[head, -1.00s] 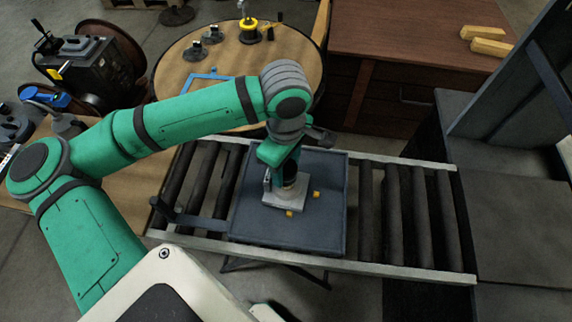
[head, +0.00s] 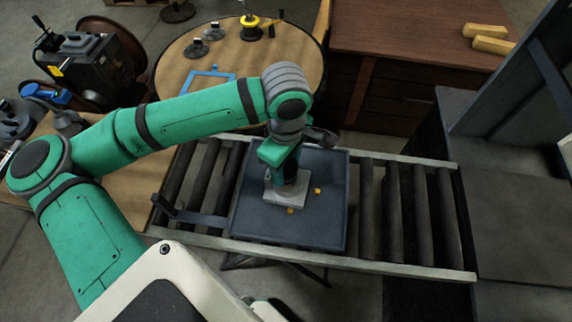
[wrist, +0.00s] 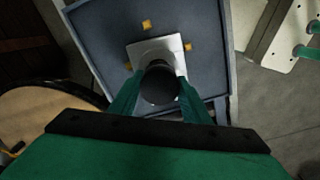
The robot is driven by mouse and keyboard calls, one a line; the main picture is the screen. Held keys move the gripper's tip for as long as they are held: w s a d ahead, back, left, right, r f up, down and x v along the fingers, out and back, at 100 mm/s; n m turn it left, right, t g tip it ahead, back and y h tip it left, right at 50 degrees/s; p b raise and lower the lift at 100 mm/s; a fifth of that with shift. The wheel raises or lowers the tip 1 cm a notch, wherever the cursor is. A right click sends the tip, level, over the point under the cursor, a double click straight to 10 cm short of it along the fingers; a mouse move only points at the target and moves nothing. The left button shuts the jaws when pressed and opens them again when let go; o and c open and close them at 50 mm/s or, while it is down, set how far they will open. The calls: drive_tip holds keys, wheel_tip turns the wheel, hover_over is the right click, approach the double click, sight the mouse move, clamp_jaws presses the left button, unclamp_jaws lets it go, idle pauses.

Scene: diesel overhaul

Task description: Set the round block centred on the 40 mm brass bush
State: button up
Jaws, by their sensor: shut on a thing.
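My gripper (wrist: 160,98) is shut on the dark round block (wrist: 160,84), with one green finger on each side. In the head view my gripper (head: 288,186) points down over a light grey square plate (head: 284,199) in the blue-grey tray. The plate also shows in the wrist view (wrist: 135,51). A paler round part (wrist: 156,52) shows on the plate just beyond the block. I cannot make out the 40 mm brass bush; the block and fingers hide the plate's middle. I cannot tell whether the block touches anything below it.
The tray (head: 330,220) rests on a roller conveyor (head: 410,215). Small yellow pieces (head: 318,190) lie around the plate. A round table (head: 185,60) with small fittings and a blue frame stands behind. A brown cabinet (head: 420,40) stands back right.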

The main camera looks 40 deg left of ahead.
drive_tip(key=o, duration=1.5)
drive_tip(key=shift+r, duration=0.1)
drive_tip(key=shift+r, duration=4.45)
